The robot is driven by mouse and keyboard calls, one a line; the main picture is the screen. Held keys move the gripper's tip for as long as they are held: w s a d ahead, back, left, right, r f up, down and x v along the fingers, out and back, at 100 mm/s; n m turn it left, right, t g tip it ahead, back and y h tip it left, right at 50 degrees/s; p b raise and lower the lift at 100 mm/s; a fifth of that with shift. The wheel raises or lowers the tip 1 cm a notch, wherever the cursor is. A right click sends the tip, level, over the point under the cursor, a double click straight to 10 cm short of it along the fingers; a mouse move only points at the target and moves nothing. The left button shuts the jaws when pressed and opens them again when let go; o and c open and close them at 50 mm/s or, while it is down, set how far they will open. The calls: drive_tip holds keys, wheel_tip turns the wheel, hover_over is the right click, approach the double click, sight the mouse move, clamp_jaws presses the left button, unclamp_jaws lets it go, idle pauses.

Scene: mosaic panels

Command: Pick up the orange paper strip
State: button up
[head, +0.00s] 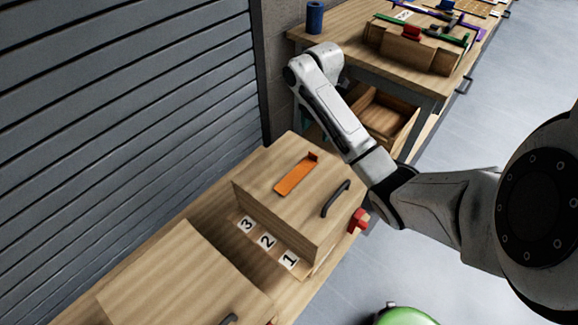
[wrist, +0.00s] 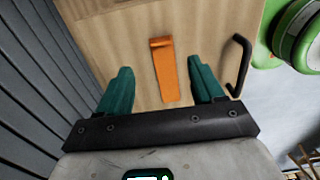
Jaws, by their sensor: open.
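The orange paper strip (head: 294,178) lies on top of a wooden box (head: 265,163), its far end bent up. In the wrist view the strip (wrist: 168,75) lies lengthwise between the two teal fingers of my gripper (wrist: 160,68). The fingers are spread wide, one on each side of the strip, with clear gaps to it. My gripper is open and empty. How high it is above the strip I cannot tell. The fingers do not show in the head view; only my arm does.
The box has a dark handle (head: 336,199), which shows right of my gripper in the wrist view (wrist: 238,65). White number tiles (head: 267,241) lie beside the box. A grey slatted shutter (head: 120,110) stands at left. A second table (head: 350,30) holds a blue cylinder (head: 315,17).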

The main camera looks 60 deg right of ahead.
hover_over(313, 154)
drive_tip(key=f, duration=0.5)
drive_tip(key=shift+d+f+b, duration=0.1)
drive_tip(key=shift+d+b, duration=0.1)
drive_tip(key=shift+b, duration=0.15)
drive_tip(key=shift+a+f+p, duration=0.15)
drive_tip(key=shift+f+p, duration=0.2)
drive_tip(key=shift+f, duration=2.4)
drive_tip(key=c, duration=1.1)
drive_tip(key=shift+r, duration=0.1)
drive_tip(key=shift+r, duration=0.55)
drive_tip(key=shift+c, duration=0.5)
wheel_tip(313, 154, up, 2)
drive_tip(key=shift+r, duration=0.1)
drive_tip(key=s+a+r+p, duration=0.3)
drive_tip(key=s+r+p, duration=0.1)
drive_tip(key=s, duration=0.2)
drive_tip(key=s+a+r+p, duration=0.3)
drive_tip(key=s+r+p, duration=0.1)
drive_tip(key=s+r, duration=0.1)
drive_tip(key=shift+s+a+r, duration=0.3)
drive_tip(key=shift+s+a, duration=0.05)
drive_tip(key=shift+s, duration=0.3)
